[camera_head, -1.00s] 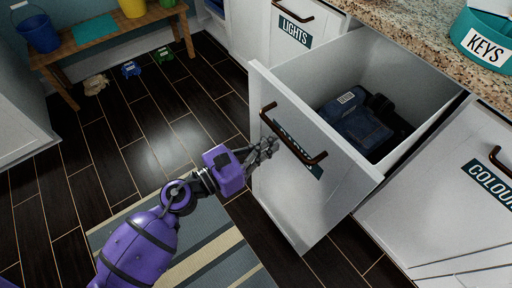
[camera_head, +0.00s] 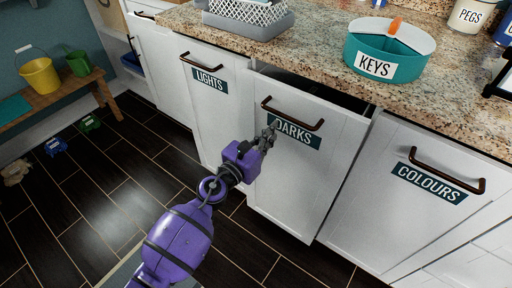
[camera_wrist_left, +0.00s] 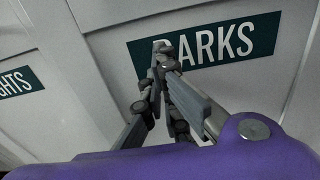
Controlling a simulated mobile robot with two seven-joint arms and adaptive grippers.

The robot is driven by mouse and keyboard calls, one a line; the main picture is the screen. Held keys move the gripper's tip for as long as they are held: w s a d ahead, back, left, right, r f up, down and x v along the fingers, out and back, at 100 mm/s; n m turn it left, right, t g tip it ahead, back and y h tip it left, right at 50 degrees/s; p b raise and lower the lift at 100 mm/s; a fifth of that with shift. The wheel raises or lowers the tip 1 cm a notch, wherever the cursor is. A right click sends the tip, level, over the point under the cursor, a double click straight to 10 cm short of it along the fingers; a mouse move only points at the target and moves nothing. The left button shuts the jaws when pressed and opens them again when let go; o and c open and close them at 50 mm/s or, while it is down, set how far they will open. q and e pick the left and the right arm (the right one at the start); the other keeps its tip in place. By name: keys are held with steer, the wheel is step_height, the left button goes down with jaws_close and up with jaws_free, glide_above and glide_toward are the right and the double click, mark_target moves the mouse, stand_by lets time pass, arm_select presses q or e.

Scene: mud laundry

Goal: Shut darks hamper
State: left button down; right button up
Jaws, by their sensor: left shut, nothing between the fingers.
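The darks hamper (camera_head: 290,180) is a white pull-out front with a brown bar handle (camera_head: 292,114) and a dark label reading DARKS. It stands slightly out from the cabinet, with a narrow dark gap along its top. My left gripper (camera_head: 270,134) is shut and empty, with its fingertips at the left end of the label, just below the handle. In the left wrist view the shut fingers (camera_wrist_left: 162,50) cover the label's first letter, at or very near the panel. The hamper's inside is hidden now. My right gripper is not in view.
The lights hamper (camera_head: 205,105) on the left and the colours hamper (camera_head: 420,200) on the right look closed. The granite counter (camera_head: 310,45) above holds a teal keys bowl (camera_head: 385,55) and a grey basket (camera_head: 248,20). A bench (camera_head: 60,95) stands at the left.

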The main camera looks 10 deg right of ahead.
arm_select(q)
steer(key=x, duration=0.4)
steer(key=shift+w+d+b, duration=0.25)
steer(key=shift+b, duration=0.15)
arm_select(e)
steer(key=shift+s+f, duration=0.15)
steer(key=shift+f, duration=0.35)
arm_select(q)
steer(key=shift+r, duration=0.15)
steer(key=shift+a, duration=0.1)
